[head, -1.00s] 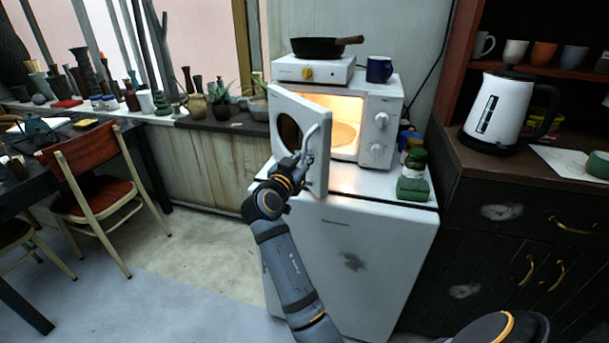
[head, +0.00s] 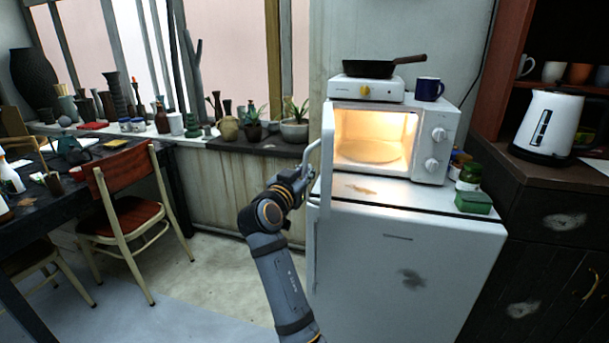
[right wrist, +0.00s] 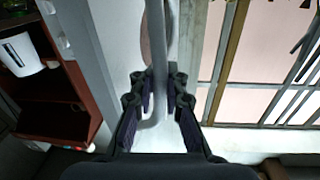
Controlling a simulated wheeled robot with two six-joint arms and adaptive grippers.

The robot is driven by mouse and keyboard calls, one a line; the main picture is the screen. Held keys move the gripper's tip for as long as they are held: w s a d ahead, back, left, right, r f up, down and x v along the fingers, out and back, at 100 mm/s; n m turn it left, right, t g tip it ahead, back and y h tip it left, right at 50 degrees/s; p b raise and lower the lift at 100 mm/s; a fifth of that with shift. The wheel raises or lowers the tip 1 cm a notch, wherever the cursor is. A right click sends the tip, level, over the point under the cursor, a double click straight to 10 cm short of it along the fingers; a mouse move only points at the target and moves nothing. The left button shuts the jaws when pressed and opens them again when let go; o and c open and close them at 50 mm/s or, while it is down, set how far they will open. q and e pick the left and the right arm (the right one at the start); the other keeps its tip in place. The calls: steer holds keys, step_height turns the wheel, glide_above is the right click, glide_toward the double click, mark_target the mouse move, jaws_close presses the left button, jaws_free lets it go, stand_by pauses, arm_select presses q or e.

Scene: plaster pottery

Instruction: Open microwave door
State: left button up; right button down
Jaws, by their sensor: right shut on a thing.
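The white microwave (head: 432,150) stands on a white fridge, its lit inside and round plate (head: 372,151) in full view. Its door (head: 327,160) stands wide open, seen almost edge-on at the left of the opening. My right gripper (head: 303,178) is shut on the door's curved handle (head: 313,150). In the right wrist view the grey handle (right wrist: 157,45) runs between the two fingers of the gripper (right wrist: 161,82). My left gripper is not in view.
A hot plate (head: 366,89) with a dark pan (head: 383,68) and a blue mug (head: 429,89) sit on the microwave. Green jars stand right of it on the fridge (head: 400,270). A chair (head: 128,190) stands at the left. The floor between is clear.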

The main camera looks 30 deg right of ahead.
steer(key=shift+w+a+f, duration=0.2)
steer(key=shift+f, duration=0.05)
